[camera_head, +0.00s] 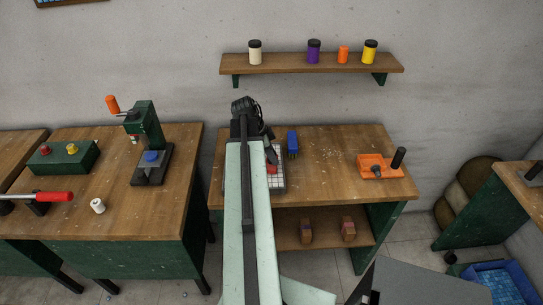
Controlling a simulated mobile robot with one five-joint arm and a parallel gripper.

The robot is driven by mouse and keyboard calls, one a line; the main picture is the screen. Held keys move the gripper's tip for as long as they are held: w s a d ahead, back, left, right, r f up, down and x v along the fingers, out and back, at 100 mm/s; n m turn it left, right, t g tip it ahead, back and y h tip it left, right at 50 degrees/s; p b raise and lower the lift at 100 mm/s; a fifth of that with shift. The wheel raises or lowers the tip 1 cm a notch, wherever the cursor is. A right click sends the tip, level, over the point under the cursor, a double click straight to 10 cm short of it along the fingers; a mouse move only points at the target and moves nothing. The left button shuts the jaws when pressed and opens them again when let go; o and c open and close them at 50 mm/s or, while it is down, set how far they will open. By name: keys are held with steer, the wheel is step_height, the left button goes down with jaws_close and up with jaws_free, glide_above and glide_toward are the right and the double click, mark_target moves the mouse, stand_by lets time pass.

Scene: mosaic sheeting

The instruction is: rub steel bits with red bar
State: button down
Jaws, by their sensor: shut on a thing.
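My gripper (271,154) reaches down over the left part of the middle wooden bench (322,191). It is shut on a small red piece, the red bar (272,169), mostly hidden by my arm. The bar is just above or on a pale gridded sheet (278,184); I cannot tell whether they touch. Small pale bits (345,153) are scattered on the bench to the right of the gripper, too small to tell if they are steel. My arm hides the sheet's left part.
A blue brush (292,141) lies close to the right of my gripper. An orange tray (370,171) with a black-handled tool is at the bench's right. A wall shelf (310,62) holds several jars. A left bench (120,190) carries a press (149,150).

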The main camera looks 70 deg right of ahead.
steer(key=shift+r+p, duration=2.6)
steer(key=shift+r, duration=0.25)
step_height(320, 180, up, 3)
steer(key=p, duration=0.3)
steer(key=shift+r, duration=0.15)
steer(key=shift+f, duration=0.2)
